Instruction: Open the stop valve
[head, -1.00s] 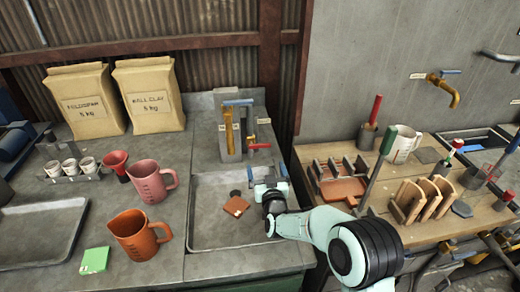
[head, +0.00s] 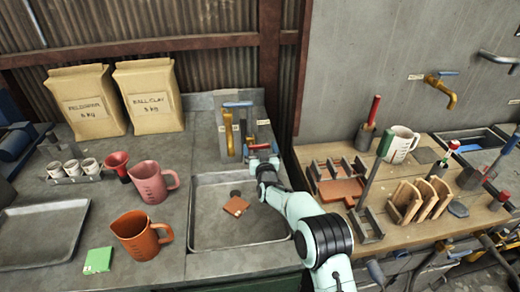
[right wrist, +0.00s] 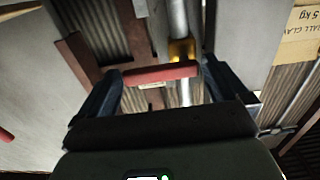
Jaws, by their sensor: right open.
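The stop valve's red lever (head: 258,146) sits low beside the yellow tap (head: 230,132) at the back of the sink. My right gripper (head: 264,156) is right in front of the lever and hides part of the valve. In the right wrist view the red lever (right wrist: 160,74) lies crosswise between the two open fingers of my right gripper (right wrist: 158,82), its ends close to them. I cannot tell whether they touch it. A yellow fitting (right wrist: 181,50) on a grey pipe shows behind the lever. My left gripper is out of view.
The sink basin (head: 210,203) holds a brown block (head: 236,206). A pink jug (head: 150,183) and an orange jug (head: 138,236) stand to its left. A wooden bench (head: 410,228) with racks and tools is to the right. Two clay bags (head: 150,95) stand at the back.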

